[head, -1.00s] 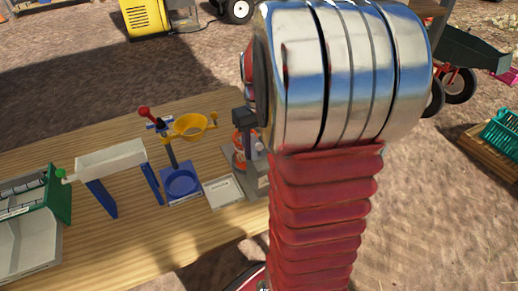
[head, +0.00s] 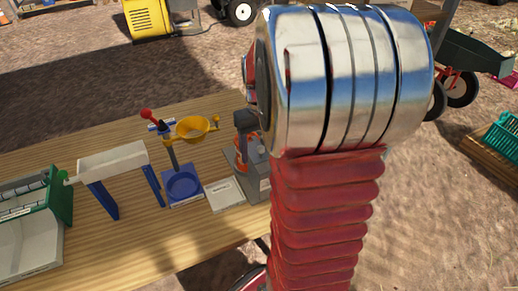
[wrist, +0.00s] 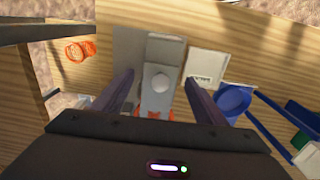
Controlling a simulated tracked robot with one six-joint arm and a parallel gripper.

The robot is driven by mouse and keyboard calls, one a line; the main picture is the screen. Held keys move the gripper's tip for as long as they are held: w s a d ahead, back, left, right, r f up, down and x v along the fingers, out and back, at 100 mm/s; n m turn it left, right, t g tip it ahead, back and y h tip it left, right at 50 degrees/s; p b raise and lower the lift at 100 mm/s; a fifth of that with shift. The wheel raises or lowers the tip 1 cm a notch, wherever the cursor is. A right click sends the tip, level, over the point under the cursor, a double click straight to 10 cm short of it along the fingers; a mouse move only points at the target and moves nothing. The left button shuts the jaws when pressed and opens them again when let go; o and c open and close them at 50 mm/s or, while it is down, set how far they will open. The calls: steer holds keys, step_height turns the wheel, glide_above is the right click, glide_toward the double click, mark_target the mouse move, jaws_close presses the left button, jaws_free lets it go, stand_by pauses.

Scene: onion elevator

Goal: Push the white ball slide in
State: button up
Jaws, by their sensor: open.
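A pale, round ball-like knob (wrist: 161,83) sits on a grey device (wrist: 155,48) with orange parts, in the middle of the wrist view. My gripper (wrist: 160,77) is open, with one dark finger on each side of the knob and nothing seen held between them. I cannot tell its exact height or whether it touches the device. In the head view the grey device (head: 262,185) stands near the table's right end, partly behind my arm.
Left of the device in the head view are a white plate (head: 224,195), a blue stand with a yellow bowl (head: 193,128), a white bar on blue legs (head: 113,158) and a green-and-white box (head: 35,225). Orange rings (wrist: 75,51) lie at left in the wrist view.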

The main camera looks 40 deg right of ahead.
steer(key=shift+r, duration=0.1)
steer(key=shift+r, duration=2.9)
steer(key=shift+w+d+f+m, duration=0.1)
steer(key=shift+m, duration=0.2)
steer(key=shift+s+a+f+m, duration=0.3)
steer(key=shift+s+a+f, duration=0.25)
steer(key=shift+f, duration=0.15)
steer(key=shift+s+a+r+t, duration=0.1)
steer(key=shift+s+a+t, duration=0.1)
steer(key=shift+a, duration=0.4)
steer(key=shift+s+a+r+t, duration=0.1)
steer(key=shift+s+a, duration=0.1)
steer(key=shift+a, duration=0.4)
steer(key=s+a+r+n+t, duration=0.2)
steer(key=s+a+r, duration=0.1)
steer(key=a, duration=0.7)
steer(key=s+a+r+n+t, duration=0.2)
steer(key=s+a+r+t, duration=0.1)
steer(key=a, duration=0.8)
steer(key=shift+s+a, duration=0.3)
steer(key=shift+s, duration=0.3)
